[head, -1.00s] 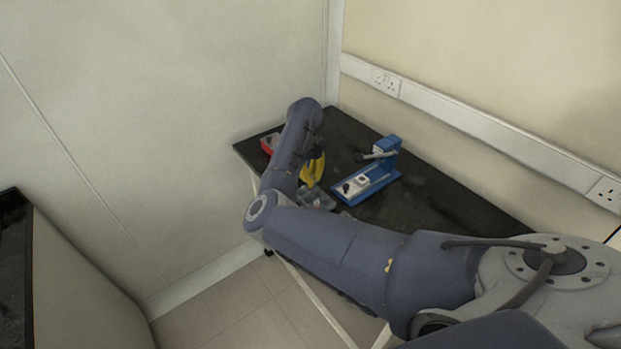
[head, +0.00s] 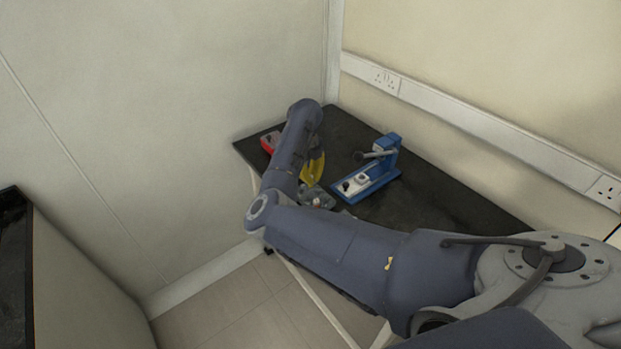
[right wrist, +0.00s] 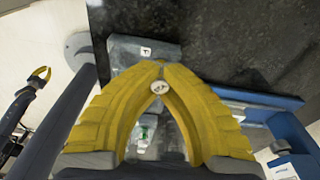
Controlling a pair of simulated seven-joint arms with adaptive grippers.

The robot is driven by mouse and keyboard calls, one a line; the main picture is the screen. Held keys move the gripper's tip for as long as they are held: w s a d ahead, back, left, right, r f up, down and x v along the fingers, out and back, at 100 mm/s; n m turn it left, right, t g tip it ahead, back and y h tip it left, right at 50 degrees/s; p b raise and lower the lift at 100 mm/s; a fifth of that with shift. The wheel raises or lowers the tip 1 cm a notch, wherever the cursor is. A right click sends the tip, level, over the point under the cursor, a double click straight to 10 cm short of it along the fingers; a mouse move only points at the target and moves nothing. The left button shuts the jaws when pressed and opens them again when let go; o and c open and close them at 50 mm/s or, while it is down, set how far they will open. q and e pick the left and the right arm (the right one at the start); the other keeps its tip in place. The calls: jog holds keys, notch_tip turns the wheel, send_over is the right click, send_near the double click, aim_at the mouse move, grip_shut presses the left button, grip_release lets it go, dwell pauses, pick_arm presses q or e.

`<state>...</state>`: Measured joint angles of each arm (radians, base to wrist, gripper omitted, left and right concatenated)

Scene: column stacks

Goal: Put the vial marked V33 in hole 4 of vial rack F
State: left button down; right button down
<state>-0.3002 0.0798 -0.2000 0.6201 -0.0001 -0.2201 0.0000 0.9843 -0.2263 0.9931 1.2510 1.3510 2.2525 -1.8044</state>
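My right gripper (head: 314,171) has yellow fingers and points down over the table's left part in the head view. In the right wrist view its fingers (right wrist: 161,68) come together around a vial with a round white cap (right wrist: 159,87). The dark mark on the cap is too small to read. A grey, translucent rack (right wrist: 145,50) lies under the fingers, with a small white letter tag that I cannot read surely. It also shows in the head view (head: 318,196). The fingers hide much of it.
A blue press-like device (head: 370,175) with a lever stands right of the rack; its blue edge (right wrist: 255,97) shows close by in the right wrist view. A red object (head: 268,143) is at the table's far left. The black table (head: 440,195) is clear to the right.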

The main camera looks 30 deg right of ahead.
jog(key=shift+f, duration=0.6)
jog(key=c, duration=1.1)
grip_release()
jog(key=shift+r, duration=3)
